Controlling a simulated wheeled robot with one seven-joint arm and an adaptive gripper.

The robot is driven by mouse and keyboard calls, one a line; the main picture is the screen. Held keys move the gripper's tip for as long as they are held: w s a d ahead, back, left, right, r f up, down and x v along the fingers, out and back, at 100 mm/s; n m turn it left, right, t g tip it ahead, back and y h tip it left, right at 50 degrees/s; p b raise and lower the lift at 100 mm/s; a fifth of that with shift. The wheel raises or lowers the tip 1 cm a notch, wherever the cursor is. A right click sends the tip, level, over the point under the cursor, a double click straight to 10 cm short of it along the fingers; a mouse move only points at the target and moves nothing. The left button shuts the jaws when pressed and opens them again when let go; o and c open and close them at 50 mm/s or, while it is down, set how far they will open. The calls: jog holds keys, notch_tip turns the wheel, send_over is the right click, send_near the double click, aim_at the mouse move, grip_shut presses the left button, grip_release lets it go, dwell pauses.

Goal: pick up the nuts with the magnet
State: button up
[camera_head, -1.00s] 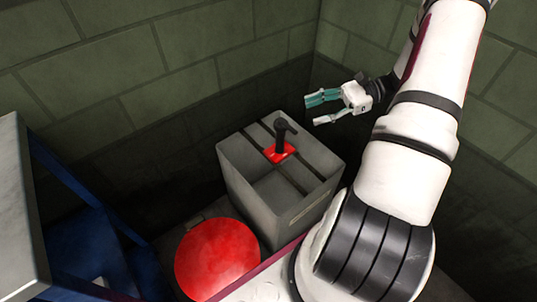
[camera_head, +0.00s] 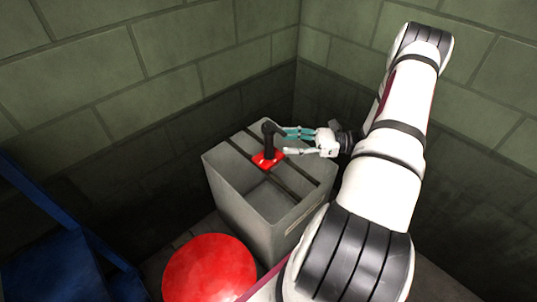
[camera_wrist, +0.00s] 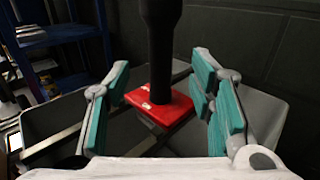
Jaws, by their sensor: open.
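The magnet is a red block (camera_head: 267,160) with a black upright handle (camera_head: 270,138), resting on the dark bars across a grey bin (camera_head: 225,180). My gripper (camera_head: 286,142) is at the right of the handle in the head view, its fingers pointing at it. In the wrist view, the red block (camera_wrist: 160,108) and black handle (camera_wrist: 160,50) stand between and beyond the open teal-padded fingers (camera_wrist: 163,105). The pads do not visibly touch the handle. I cannot make out any nuts.
A red round object (camera_head: 210,270) stands in front of the bin. A blue frame (camera_head: 60,240) is at the left, also seen in the wrist view (camera_wrist: 55,35). Block walls (camera_head: 190,50) close off the corner behind the bin.

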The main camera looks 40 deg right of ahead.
aim_at(269, 141)
jog(key=shift+b+x, duration=1.25)
jog(key=shift+x, duration=2.25)
jog(key=shift+r, duration=0.1)
grip_shut()
